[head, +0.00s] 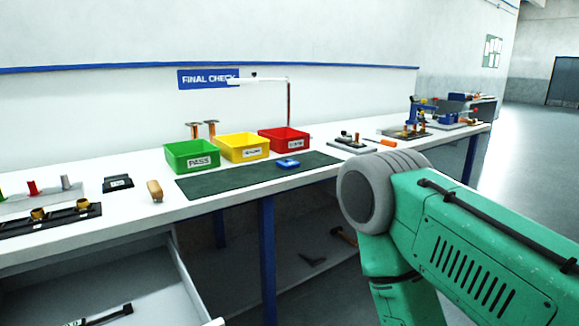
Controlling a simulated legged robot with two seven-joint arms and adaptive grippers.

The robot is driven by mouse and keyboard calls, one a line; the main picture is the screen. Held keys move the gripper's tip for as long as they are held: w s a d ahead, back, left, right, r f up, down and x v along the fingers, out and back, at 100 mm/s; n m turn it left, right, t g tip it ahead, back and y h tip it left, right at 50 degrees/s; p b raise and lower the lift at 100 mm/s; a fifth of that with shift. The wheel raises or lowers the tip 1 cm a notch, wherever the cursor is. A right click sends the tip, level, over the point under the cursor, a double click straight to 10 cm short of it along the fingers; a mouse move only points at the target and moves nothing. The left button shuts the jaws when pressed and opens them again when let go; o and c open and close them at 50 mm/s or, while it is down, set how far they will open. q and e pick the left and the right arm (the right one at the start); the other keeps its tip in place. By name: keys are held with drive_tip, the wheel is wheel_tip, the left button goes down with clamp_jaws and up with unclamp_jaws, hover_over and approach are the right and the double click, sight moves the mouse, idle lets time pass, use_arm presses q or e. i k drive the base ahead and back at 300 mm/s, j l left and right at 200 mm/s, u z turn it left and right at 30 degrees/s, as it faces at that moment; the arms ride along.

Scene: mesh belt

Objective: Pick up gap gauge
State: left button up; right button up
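No object in the head view can be told for sure as the gap gauge. A small blue object (287,162) lies on the dark green mat (225,192) on the white bench. A long black tool (108,316) lies in the open drawer (150,283) at the lower left, partly cut off by the frame edge. A black labelled block (118,183) and a tan piece (155,190) sit on the bench left of the mat. A green arm of mine comes in from the right, but neither gripper is in view.
Green (180,164), yellow (232,156) and red (272,149) bins stand behind the mat. A black holder (60,222) with several parts is at the left. Fixtures (408,130) fill the bench's far right. A blue leg (267,250) stands below the front edge. Floor at right is clear.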

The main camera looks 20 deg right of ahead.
sight(290, 164)
drive_tip(key=i+l, duration=0.15)
drive_tip(key=l, duration=0.2)
drive_tip(key=i+l, duration=0.15)
drive_tip(key=l, duration=0.25)
drive_tip(key=i+l, duration=0.15)
drive_tip(key=l, duration=0.2)
drive_tip(key=i+l, duration=0.15)
drive_tip(key=l, duration=0.25)
drive_tip(key=i+l, duration=0.2)
drive_tip(key=l, duration=0.15)
